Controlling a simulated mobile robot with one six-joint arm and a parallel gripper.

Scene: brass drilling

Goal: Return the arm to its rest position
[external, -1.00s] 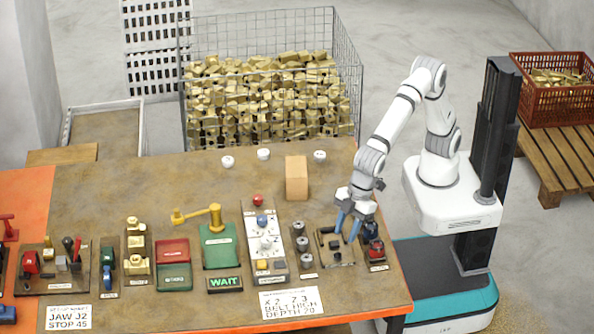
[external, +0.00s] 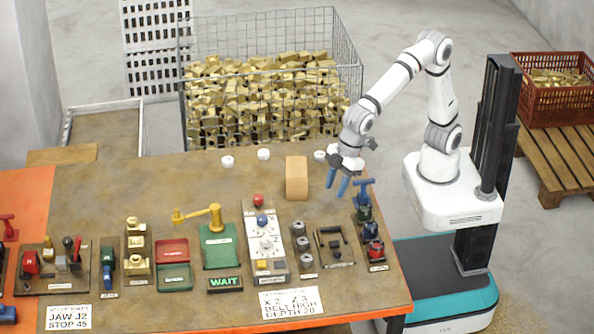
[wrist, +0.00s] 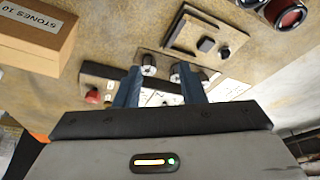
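My arm rises from its white base at the right of the table (external: 110,220) in the external view. My gripper (external: 337,184) hangs above the table's right part, just right of the tan block (external: 296,178). Its two blue fingers point down and are apart, with nothing seen between them. In the wrist view the fingers of my gripper (wrist: 160,88) are also apart, with bench fixtures visible beyond the gap. The gripper touches nothing that I can see.
A wire cage of brass pieces (external: 265,95) stands behind the table. Green WAIT sign (external: 225,283) is lit.

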